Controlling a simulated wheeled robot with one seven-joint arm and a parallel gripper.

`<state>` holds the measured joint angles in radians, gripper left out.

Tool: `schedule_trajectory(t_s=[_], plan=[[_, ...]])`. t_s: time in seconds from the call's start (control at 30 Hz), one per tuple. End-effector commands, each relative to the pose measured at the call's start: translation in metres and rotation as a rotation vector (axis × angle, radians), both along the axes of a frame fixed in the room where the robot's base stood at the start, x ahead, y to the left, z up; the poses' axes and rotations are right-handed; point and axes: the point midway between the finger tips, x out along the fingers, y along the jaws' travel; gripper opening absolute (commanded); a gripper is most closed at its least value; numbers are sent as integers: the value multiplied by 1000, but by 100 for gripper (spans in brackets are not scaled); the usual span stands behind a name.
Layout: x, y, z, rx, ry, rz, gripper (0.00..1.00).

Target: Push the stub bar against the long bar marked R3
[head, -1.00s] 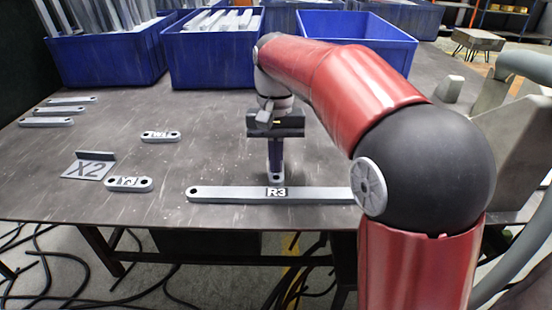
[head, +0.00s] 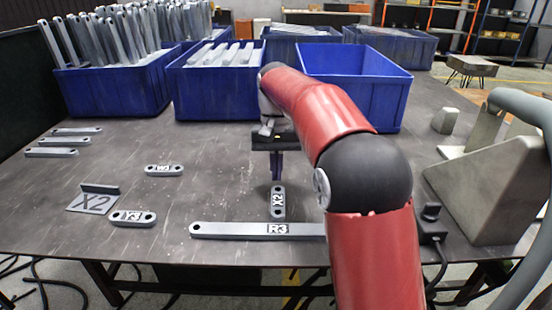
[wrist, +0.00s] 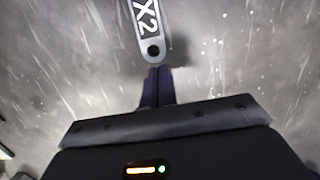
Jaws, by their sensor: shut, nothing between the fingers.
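The grey stub bar marked X2 (head: 278,201) lies flat, pointing lengthwise at the long bar. Its near end is at the long bar marked R3 (head: 235,230), close to the R3 label; whether they touch is hard to tell. R3 lies crosswise near the table's front edge, its right end hidden behind my arm. My gripper (head: 277,176) is shut and empty, pointing down at the stub bar's far end. In the wrist view the closed fingertips (wrist: 156,76) are right at the holed end of the stub bar (wrist: 145,25); contact is unclear.
Several plain bars (head: 60,141) lie at far left. Blue bins (head: 215,95) line the back. A grey angled block (head: 485,195) stands right.

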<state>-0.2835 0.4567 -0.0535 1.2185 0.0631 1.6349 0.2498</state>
Motion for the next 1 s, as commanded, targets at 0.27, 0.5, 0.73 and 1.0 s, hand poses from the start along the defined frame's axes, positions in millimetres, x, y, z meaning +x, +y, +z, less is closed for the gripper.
schedule_trajectory(t_s=[0.27,0.5,0.73,1.0], plan=[[35,0,0,0,0,1,0],[36,1,11,-8,-68,-8,0],[14,0,50,-26,-352,-43,0],[2,-1,69,-22,-509,-58,0]])
